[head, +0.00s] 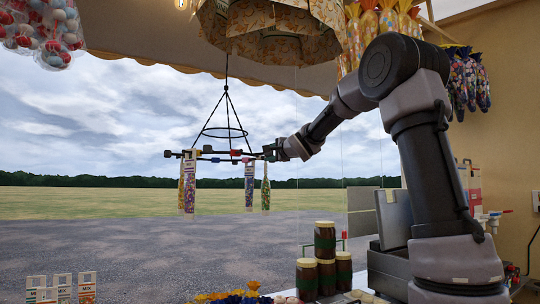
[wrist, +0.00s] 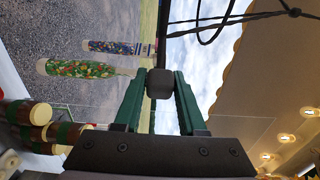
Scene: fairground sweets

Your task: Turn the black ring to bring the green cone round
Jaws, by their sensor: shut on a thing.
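The black ring (head: 221,132) hangs by thin lines from a cord, with a wider dark rim below it. The rim carries coloured and dark knobs and hanging cones. The narrow green cone (head: 265,194) hangs at the rim's right side, just below my gripper (head: 272,152). It also shows in the wrist view (wrist: 80,68), flecked with red and yellow. A blue cone (wrist: 112,47) hangs beside it, and a purple one (head: 189,190) hangs at the left. In the wrist view my gripper (wrist: 160,85) has its green fingers shut on a dark grey knob (wrist: 160,82) of the rim.
Brown jars with green bands (head: 325,240) stand stacked on the counter below the ring. White-labelled packets (head: 86,287) stand at the lower left. A patterned lampshade (head: 265,30) hangs above, and bagged sweets (head: 468,75) hang at the upper right. Open air surrounds the ring at left.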

